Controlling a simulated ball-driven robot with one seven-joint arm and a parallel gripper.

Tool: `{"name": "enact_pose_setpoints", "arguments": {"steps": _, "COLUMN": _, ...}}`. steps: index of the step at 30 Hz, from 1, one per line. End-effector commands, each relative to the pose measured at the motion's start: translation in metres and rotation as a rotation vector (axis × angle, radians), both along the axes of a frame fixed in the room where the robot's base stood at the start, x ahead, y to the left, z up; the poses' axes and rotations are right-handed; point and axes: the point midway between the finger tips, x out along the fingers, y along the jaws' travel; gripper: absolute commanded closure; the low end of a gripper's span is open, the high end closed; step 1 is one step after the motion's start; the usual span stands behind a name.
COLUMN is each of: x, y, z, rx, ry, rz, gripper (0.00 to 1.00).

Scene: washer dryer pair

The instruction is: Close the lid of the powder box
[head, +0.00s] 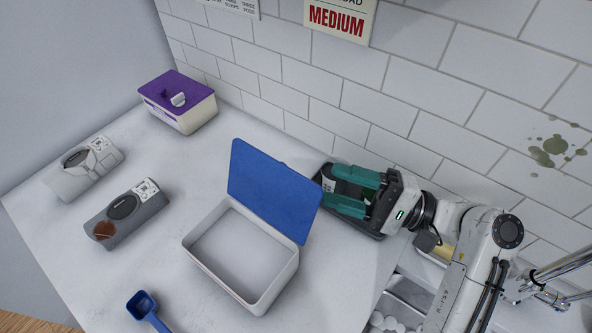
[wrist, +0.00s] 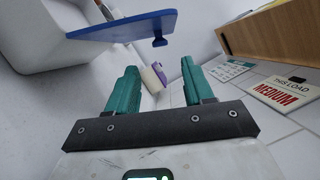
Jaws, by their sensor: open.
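The powder box (head: 244,278) is a white open-topped tub on the counter in the head view. Its blue lid (head: 270,192) stands raised along the back edge, leaning back, and the inside of the tub looks empty. My gripper (head: 335,190), with green fingers, is just right of and behind the raised lid. It is open with nothing between its fingers. In the wrist view the gripper (wrist: 158,85) shows its two fingers wide apart, and the blue lid (wrist: 125,27) is above the left finger with a small tab on its edge.
A purple-lidded box (head: 190,112) stands at the back left. Two grey devices (head: 85,170) (head: 125,215) lie on the left, and a blue scoop (head: 143,305) is at the front.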

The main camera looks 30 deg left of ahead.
Motion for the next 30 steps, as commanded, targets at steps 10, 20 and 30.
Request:
{"name": "enact_pose_setpoints", "arguments": {"steps": 10, "x": -0.014, "y": 0.06, "z": 0.01, "rx": -0.001, "ry": 0.0, "rz": 0.003, "gripper": 0.48}}
{"name": "enact_pose_setpoints", "arguments": {"steps": 20, "x": -0.018, "y": 0.079, "z": 0.011, "rx": -0.001, "ry": 0.0, "rz": -0.001, "gripper": 0.48}}
{"name": "enact_pose_setpoints", "arguments": {"steps": 30, "x": -0.018, "y": 0.079, "z": 0.011, "rx": -0.001, "ry": 0.0, "rz": -0.001, "gripper": 0.61}}
